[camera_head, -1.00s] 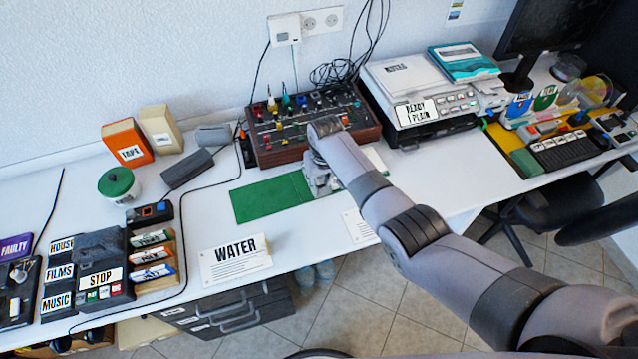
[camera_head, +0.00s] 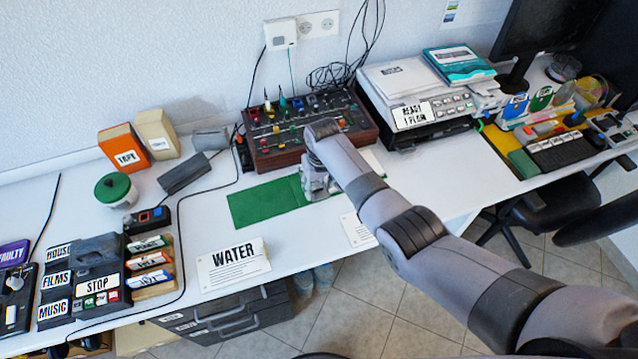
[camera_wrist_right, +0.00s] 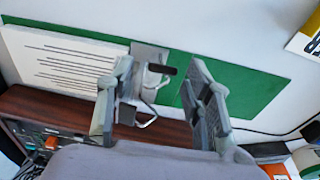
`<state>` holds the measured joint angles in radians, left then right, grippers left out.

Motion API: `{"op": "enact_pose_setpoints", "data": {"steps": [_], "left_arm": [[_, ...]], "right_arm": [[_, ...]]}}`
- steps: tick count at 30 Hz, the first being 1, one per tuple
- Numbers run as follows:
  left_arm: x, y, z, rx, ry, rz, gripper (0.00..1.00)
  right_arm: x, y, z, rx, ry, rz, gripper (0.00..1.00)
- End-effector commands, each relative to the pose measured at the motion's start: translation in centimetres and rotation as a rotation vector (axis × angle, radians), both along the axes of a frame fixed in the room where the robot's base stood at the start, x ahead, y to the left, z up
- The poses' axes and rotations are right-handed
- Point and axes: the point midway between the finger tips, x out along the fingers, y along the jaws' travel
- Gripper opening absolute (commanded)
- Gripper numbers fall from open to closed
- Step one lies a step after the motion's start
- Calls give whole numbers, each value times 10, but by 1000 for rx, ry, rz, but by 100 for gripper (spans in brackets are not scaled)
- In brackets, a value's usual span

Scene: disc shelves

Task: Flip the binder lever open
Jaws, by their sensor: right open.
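The green binder (camera_head: 263,202) lies open on the white desk, and its green cover shows in the right wrist view (camera_wrist_right: 252,92). A sheet of printed paper (camera_wrist_right: 62,62) lies on its other half. The metal lever mechanism (camera_wrist_right: 149,58), with a dark-tipped lever and wire rings, stands on the binder. My right gripper (camera_wrist_right: 160,82) is open, with one finger on each side of the mechanism in the wrist picture. I cannot tell whether a finger touches the lever. In the head view my right gripper (camera_head: 316,184) hides the mechanism. My left gripper is not in view.
A control panel (camera_head: 300,135) with wooden sides stands right behind the binder. A printer (camera_head: 412,85) is to its right. Labelled boxes and a green-lidded jar (camera_head: 117,189) are at the left.

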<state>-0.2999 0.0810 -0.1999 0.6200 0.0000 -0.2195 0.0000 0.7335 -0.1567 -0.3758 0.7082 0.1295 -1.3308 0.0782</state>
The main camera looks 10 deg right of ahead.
Motion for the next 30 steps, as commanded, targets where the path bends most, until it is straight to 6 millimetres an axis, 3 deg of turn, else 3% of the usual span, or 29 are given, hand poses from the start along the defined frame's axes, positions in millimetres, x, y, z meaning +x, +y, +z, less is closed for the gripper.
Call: {"op": "enact_pose_setpoints", "data": {"steps": [8, 21, 30], "left_arm": [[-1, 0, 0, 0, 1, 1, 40], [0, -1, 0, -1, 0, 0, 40], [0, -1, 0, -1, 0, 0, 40]], "right_arm": [[-1, 0, 19, 2, -3, 1, 47], [-10, -3, 102, 1, -4, -1, 47], [-13, -4, 119, -1, 0, -1, 47]]}}
